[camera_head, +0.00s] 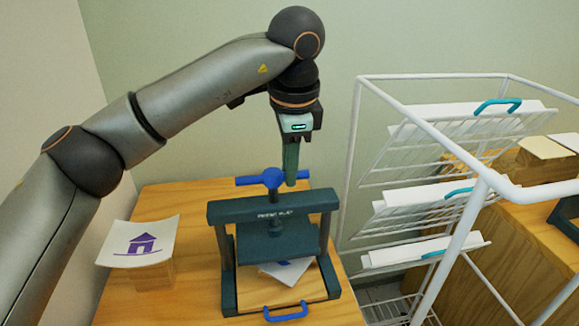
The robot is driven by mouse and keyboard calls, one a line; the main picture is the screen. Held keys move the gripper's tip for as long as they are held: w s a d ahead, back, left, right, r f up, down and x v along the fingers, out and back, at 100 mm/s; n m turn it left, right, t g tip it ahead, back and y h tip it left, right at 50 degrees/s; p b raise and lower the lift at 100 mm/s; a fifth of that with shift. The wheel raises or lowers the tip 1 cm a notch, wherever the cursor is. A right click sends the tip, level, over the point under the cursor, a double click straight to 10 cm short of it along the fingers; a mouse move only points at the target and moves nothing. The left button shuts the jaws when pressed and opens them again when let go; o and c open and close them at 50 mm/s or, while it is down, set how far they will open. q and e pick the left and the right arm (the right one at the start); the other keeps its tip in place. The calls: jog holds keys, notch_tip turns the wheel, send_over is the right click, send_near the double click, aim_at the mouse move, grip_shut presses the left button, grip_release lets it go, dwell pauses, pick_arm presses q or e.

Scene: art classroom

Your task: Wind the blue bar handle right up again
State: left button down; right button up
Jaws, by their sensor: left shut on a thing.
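The blue bar handle (246,181) lies crosswise on top of a dark teal press, with a round blue hub (272,178) at its middle. My left gripper (291,182) reaches down from above, its fingers shut on the right half of the bar; a short blue end shows to their right. The press frame (226,214) stands upright on the table. Its dark plate (275,246) hangs under the crossbeam, above a wooden bed (262,291). A printed sheet (289,270) lies partly under the plate. My right gripper is not in view.
A sheet with a purple house print (141,243) rests on a wooden block at the left of the table (185,205). A white wire drying rack (357,150) with several shelves stands close on the right. A blue pull handle (286,313) is at the bed's front.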

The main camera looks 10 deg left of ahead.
pick_arm(q)
jog(key=shift+a+r, duration=0.1)
jog(key=c, duration=0.8)
grip_release()
jog(key=r, duration=0.4)
jog(key=s+r+p, duration=0.1)
jog(key=r, duration=0.3)
jog(key=s+d+r+p, duration=0.1)
jog(key=r, duration=0.3)
jog(key=shift+s+r, duration=0.1)
